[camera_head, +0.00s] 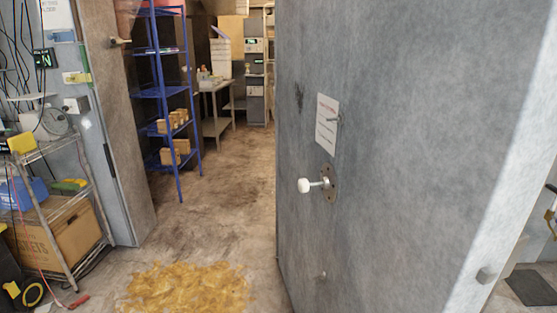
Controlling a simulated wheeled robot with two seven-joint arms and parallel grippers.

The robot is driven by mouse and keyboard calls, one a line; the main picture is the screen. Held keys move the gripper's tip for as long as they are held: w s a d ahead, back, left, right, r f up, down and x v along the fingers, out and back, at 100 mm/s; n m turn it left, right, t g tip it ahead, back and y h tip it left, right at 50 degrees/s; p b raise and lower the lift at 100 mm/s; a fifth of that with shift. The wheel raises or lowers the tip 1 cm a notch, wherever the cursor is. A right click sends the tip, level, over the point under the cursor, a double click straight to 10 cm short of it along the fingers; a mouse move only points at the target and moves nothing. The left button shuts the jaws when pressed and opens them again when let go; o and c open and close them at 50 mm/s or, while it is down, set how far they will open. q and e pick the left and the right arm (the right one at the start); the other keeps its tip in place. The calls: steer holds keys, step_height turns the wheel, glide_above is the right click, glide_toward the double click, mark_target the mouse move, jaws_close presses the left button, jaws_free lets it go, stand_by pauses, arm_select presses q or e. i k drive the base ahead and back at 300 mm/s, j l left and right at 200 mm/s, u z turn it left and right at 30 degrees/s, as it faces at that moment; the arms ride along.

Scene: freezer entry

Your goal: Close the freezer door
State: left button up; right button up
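The freezer door (400,140) is a large grey slab that fills the right half of the head view. It stands open, swung toward me, and its pale edge (510,170) shows on the right. A white knob (306,186) on a round metal plate sticks out of its face, below a paper sign (327,124). The doorway is open to the left of the door, with the grey frame (118,150) on its left side. Neither of my grippers shows in this view.
A wire rack (62,215) with boxes and tools stands at left. A yellow-brown patch (188,289) lies on the floor before the doorway. Inside are a blue shelf (158,92) and a metal table (216,126). A dark mat (531,287) lies at lower right.

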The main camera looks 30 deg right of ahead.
mark_target(428, 128)
steer(key=k+l, duration=0.15)
steer(key=l, duration=0.2)
steer(key=k+l+z, duration=0.1)
steer(key=l, duration=0.2)
steer(key=k+l, duration=0.15)
steer(key=l, duration=0.2)
steer(key=k+l+z, duration=0.1)
steer(key=l, duration=0.2)
steer(key=k+l, duration=0.15)
steer(key=l, duration=0.2)
steer(key=i+l, duration=0.1)
steer(key=l, duration=0.35)
steer(key=i+l, duration=0.15)
steer(key=l, duration=0.25)
steer(key=i+l+z, duration=0.1)
steer(key=l, duration=0.35)
